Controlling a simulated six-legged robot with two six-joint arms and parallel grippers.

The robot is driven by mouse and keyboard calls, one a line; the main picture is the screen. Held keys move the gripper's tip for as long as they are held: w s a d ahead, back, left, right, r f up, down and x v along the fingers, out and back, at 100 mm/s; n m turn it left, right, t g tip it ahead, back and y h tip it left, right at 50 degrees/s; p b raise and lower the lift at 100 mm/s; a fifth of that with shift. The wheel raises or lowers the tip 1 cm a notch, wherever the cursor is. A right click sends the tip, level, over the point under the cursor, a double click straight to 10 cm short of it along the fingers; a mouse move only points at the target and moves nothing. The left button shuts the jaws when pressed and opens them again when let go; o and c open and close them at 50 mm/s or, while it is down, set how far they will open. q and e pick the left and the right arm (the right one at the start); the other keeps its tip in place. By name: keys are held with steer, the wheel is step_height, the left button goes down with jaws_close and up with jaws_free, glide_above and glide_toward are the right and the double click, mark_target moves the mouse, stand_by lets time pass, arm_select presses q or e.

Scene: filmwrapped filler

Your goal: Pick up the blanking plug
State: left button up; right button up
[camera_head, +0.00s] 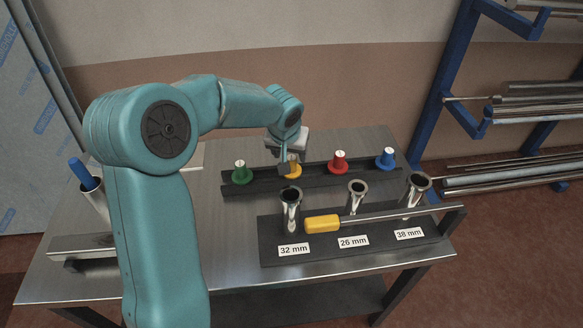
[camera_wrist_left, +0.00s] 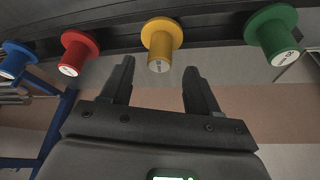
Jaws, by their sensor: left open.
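Several flanged blanking plugs stand in a row on a dark rack: green (camera_head: 241,173), yellow (camera_head: 293,171), red (camera_head: 339,163) and blue (camera_head: 385,158). My left gripper (camera_head: 288,161) is at the yellow plug and partly hides it. In the left wrist view the jaws (camera_wrist_left: 159,66) are open and empty. The yellow plug (camera_wrist_left: 161,40) lies just beyond and between the fingertips, with no clear contact. The green plug (camera_wrist_left: 275,34), red plug (camera_wrist_left: 77,52) and blue plug (camera_wrist_left: 17,60) are to its sides. My right gripper is not in view.
Three metal tubes (camera_head: 290,207) stand on a dark board (camera_head: 270,252) labelled 32, 26 and 38 mm. A yellow-handled tool (camera_head: 323,224) lies across it. A cup with a blue handle (camera_head: 82,174) stands at left. A blue rack (camera_head: 457,65) holds bars at right.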

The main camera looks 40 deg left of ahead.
mark_target(291, 157)
arm_select(q)
steer(key=x, duration=0.3)
steer(key=shift+w+f, duration=0.1)
steer(key=shift+f, duration=0.3)
steer(key=shift+r, duration=0.1)
steer(key=shift+c, duration=0.6)
steer(key=c, duration=1)
jaws_close()
